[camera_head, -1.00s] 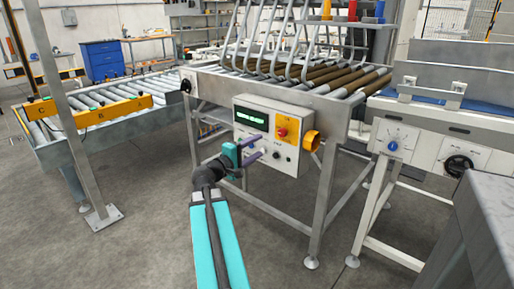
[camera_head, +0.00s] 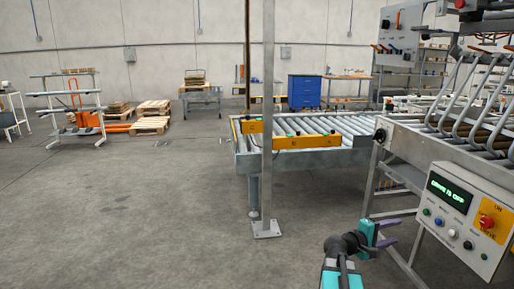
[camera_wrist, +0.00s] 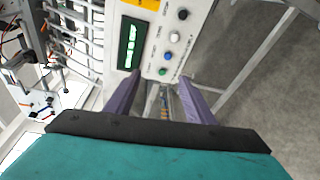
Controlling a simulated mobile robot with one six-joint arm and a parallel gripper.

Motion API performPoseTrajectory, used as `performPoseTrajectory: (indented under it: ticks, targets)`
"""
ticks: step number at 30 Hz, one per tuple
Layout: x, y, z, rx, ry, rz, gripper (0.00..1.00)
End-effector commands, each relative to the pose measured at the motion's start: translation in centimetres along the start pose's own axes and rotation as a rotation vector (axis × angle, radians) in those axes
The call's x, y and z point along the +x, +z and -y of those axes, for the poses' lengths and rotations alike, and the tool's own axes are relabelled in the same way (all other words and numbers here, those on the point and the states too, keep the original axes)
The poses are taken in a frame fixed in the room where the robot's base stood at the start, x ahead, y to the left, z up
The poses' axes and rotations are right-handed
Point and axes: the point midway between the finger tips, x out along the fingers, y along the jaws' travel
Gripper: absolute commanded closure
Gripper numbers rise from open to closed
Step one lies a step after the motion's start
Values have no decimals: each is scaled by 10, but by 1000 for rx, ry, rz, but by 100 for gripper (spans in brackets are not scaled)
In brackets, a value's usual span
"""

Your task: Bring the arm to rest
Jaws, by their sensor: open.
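My gripper (camera_head: 388,232) is at the lower right of the head view, teal with two purple fingers. The fingers stand apart with nothing between them. It is just left of the control box (camera_head: 464,216), which has a green-lit display, a row of buttons and a red knob on a yellow plate. In the wrist view the purple fingers (camera_wrist: 158,97) are spread, and the control box (camera_wrist: 152,52) shows beyond them. I cannot tell the exact gap between the fingertips and the box.
A roller conveyor (camera_head: 345,150) with yellow bars and a grey post (camera_head: 267,120) stand at the middle. The floor at left is clear up to pallets (camera_head: 152,110) and an orange pallet truck (camera_head: 86,118).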

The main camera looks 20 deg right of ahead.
Motion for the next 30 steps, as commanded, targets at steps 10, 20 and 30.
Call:
performPoseTrajectory:
  ticks: [10,20,30]
  targets:
    - [-86,-67,99,-81,-173,-143,51]
    - [-174,-85,204,-148,-382,-217,51]
    - [-270,-59,313,-228,-627,-225,51]
